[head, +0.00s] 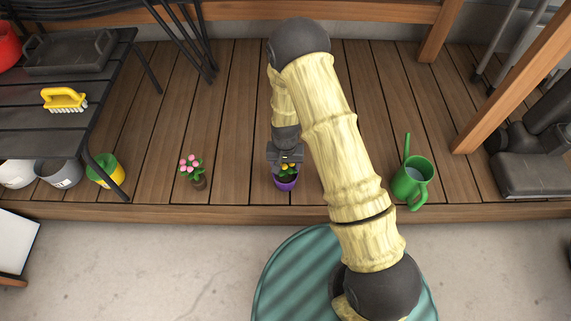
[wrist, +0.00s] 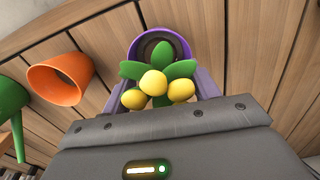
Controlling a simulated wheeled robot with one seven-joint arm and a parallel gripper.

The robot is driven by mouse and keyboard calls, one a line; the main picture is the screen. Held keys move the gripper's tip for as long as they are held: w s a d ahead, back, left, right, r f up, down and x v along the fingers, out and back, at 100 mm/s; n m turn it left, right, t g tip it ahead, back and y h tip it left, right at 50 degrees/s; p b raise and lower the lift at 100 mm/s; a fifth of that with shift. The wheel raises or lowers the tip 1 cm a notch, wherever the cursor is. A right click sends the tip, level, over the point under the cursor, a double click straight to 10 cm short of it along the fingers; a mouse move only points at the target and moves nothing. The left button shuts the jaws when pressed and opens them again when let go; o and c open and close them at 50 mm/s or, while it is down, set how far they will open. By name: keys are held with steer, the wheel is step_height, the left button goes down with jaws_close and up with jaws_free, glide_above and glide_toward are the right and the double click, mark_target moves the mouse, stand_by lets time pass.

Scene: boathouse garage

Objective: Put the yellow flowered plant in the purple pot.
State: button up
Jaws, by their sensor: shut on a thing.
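The yellow flowered plant (head: 290,168) has round yellow blooms and green leaves. My gripper (head: 285,163) is shut on it, pointing down. In the wrist view the plant (wrist: 158,84) is between the fingers, its stem hidden by blooms and leaves. The purple pot (head: 286,184) stands on the wooden deck directly below my gripper. In the wrist view the pot's rim (wrist: 186,44) shows behind the leaves, with a dark inside. The plant is over the pot's mouth; I cannot tell how far its base is inside.
An orange pot (wrist: 54,84) lies near the purple pot in the wrist view. A green watering can (head: 412,182) stands to the right. A dark table (head: 40,92) is far left.

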steer(key=shift+f, duration=0.2)
steer(key=o, duration=1.5)
step_height(320, 180, up, 17)
steer(key=p, duration=0.8)
steer(key=shift+r, duration=0.2)
jaws_close()
steer(key=shift+r, duration=0.1)
stand_by(0.3)
